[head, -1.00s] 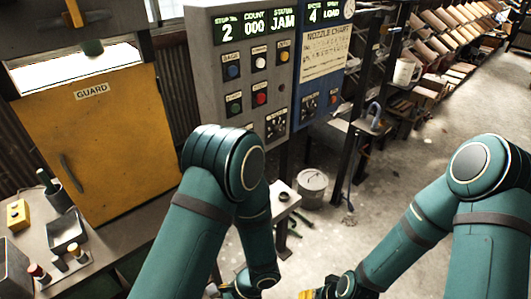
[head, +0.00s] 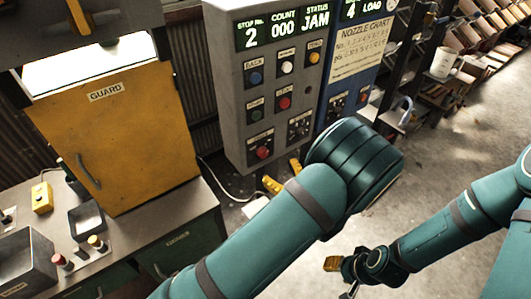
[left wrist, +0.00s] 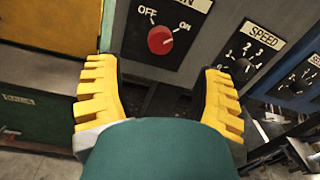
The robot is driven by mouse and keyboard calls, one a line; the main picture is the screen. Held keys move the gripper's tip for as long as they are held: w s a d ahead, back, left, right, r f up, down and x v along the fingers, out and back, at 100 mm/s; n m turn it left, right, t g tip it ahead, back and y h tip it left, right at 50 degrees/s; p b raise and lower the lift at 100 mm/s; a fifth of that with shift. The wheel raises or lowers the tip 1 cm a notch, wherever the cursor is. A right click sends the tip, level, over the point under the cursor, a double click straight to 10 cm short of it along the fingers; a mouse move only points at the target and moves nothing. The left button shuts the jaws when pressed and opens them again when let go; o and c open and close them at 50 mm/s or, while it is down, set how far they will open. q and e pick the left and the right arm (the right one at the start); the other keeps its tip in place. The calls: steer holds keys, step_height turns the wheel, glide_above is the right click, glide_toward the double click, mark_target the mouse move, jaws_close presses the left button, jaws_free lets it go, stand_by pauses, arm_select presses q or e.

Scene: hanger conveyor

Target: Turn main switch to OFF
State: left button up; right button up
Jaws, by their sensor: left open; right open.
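The main switch is a round red knob (head: 262,152) on a black plate, low on the left of the grey control panel (head: 226,70). In the left wrist view the red knob (left wrist: 160,40) has OFF at its upper left and ON at its right; I cannot surely tell which way it points. My left gripper (head: 284,176) is open and empty just below the knob. Its yellow fingers (left wrist: 160,95) are spread either side, with the knob ahead and apart from them. My right gripper (head: 332,264) is open and low over the floor at bottom centre, partly hidden.
A SPEED dial (left wrist: 241,69) sits right of the switch. Several buttons are above, and the display reads 2, 000, JAM. A yellow GUARD door (head: 115,130) and a bench (head: 130,245) stand left. A blue panel with a nozzle chart (head: 362,48) is at right.

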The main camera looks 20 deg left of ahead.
mark_target(265, 155)
arm_select(q)
steer(key=x, duration=0.8)
steer(key=shift+w+p, duration=0.1)
steer(key=shift+p, duration=0.2)
jaws_close()
